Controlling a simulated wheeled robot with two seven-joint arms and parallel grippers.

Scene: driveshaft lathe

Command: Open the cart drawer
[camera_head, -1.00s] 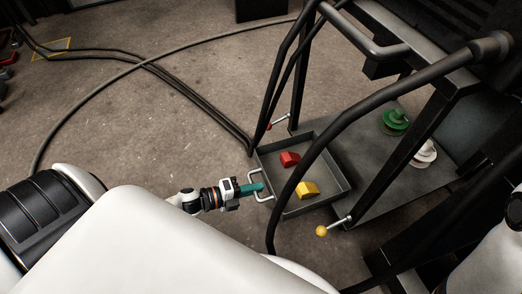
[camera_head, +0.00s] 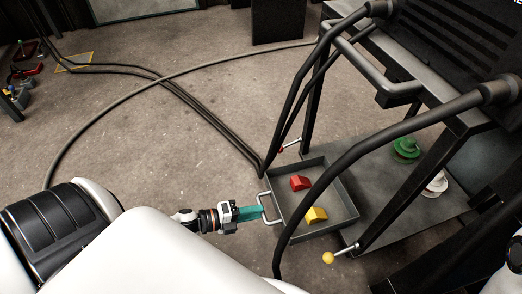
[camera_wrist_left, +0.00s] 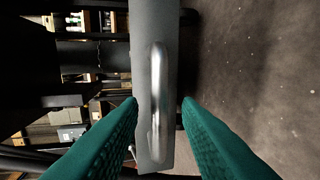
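The cart drawer (camera_head: 345,222) is a grey open-topped tray, pulled out from under the cart frame on its left side in the head view. Its silver bar handle (camera_head: 264,206) faces my left gripper (camera_head: 260,213). In the left wrist view the handle (camera_wrist_left: 158,100) stands upright in front of the drawer's front plate (camera_wrist_left: 172,12). The two green fingers of my left gripper (camera_wrist_left: 160,101) are apart, one on each side of the handle, with gaps to it. In the head view the fingertips are right at the handle bar. My right gripper is not visible.
A red block (camera_head: 300,183) and a yellow block (camera_head: 316,215) lie in the drawer. Green (camera_head: 406,148) and white (camera_head: 436,185) parts sit on the cart's lower shelf (camera_head: 385,185). Black cart tubes rise around the drawer.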

